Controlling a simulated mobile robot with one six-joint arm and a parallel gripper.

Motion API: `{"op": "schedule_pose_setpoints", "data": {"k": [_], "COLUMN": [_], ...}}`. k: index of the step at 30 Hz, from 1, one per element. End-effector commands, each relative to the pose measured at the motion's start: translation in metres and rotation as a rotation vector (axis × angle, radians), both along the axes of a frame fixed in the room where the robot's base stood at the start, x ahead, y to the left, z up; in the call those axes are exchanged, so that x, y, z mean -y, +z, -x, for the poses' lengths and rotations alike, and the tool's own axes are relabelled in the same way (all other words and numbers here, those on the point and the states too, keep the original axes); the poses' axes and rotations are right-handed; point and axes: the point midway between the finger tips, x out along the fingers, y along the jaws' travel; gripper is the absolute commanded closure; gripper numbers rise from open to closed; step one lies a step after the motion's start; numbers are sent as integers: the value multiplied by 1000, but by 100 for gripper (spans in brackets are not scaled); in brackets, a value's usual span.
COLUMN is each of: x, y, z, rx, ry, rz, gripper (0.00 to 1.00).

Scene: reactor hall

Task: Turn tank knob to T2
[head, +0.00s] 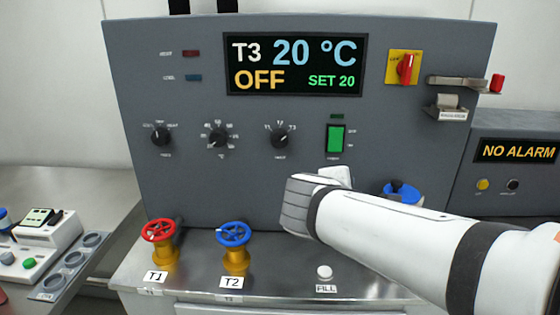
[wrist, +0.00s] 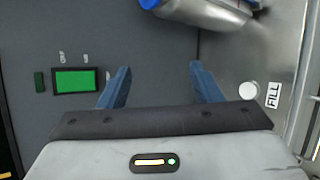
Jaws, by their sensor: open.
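The tank knob (head: 280,137) is a black dial on the grey panel, with small labels around it that read roughly T1 to T3. Its white mark seems to point up and right, and the display (head: 296,65) reads T3, 20 °C, OFF. My gripper (wrist: 158,72) is open and empty in the wrist view, its two blue fingers facing the panel. In the head view my white wrist is below and right of the knob, apart from it, and hides the fingers. The knob is not in the wrist view.
A green rocker switch (head: 336,139) is right of the knob, and two similar dials (head: 219,138) are to its left. Red (head: 158,231) and blue (head: 233,234) valve wheels and a FILL button (head: 324,272) stand on the ledge. A blue-topped part (head: 401,191) is behind my arm.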

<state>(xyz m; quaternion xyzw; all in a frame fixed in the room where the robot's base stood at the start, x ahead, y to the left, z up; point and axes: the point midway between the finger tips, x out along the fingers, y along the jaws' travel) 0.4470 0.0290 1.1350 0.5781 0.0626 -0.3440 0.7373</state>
Motion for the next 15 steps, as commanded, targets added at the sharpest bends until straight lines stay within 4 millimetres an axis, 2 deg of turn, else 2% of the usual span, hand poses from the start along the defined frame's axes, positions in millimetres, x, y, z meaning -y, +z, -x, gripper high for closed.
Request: {"op": "schedule_pose_setpoints", "data": {"k": [1, 3, 6, 9, 12, 15], "x": [-22, -51, -90, -120, -139, -146], "y": [0, 15, 35, 50, 60, 65], "z": [-12, -26, -37, -40, -41, -44], "rx": [40, 102, 186, 255, 299, 318], "ry": [99, 220, 356, 446, 495, 514], "rz": [103, 248, 419, 540, 612, 643], "gripper": [42, 42, 42, 42, 42, 42]}}
